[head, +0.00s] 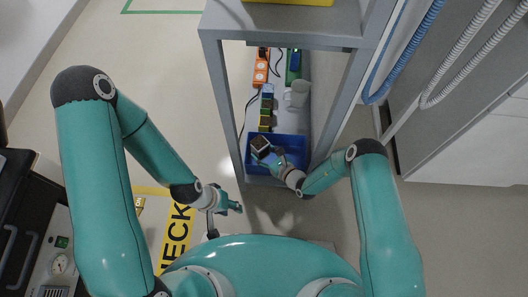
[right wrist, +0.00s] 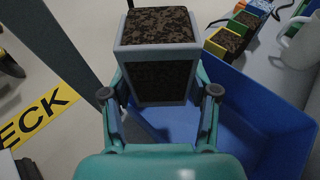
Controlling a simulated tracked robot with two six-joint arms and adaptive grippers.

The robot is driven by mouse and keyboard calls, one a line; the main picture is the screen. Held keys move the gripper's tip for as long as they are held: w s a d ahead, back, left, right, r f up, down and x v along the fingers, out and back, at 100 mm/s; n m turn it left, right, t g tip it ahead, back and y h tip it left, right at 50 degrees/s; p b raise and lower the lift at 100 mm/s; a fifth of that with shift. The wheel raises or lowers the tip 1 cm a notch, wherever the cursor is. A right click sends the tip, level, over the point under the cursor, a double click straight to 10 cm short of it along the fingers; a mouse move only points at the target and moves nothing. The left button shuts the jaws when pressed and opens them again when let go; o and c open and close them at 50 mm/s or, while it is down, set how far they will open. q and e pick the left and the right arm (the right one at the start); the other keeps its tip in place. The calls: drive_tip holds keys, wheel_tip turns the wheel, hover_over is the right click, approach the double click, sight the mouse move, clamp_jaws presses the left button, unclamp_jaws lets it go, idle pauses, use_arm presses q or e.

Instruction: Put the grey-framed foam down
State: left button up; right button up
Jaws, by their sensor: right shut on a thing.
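The grey-framed foam (head: 261,146) is a block with a dark brown speckled face in a grey frame. My right gripper (head: 279,160) is shut on it above the blue bin, near the bin's left side. In the right wrist view the foam (right wrist: 158,72) sits between both fingers (right wrist: 160,95), with brown faces at top and front. The blue bin (right wrist: 268,100) lies below and to the right of it; its rim shows in the head view (head: 303,140). My left gripper (head: 232,206) is away to the lower left, outside the shelf; its finger opening is unclear.
Behind the bin, several coloured-frame foam blocks (head: 266,106) stand in a row beside a white mug (head: 298,94). An orange power strip (head: 261,70) lies farther back. Grey shelf posts (head: 222,95) flank the space. A yellow floor sign (head: 175,235) lies lower left.

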drive_tip(key=o, duration=1.3)
drive_tip(key=shift+r, duration=0.1)
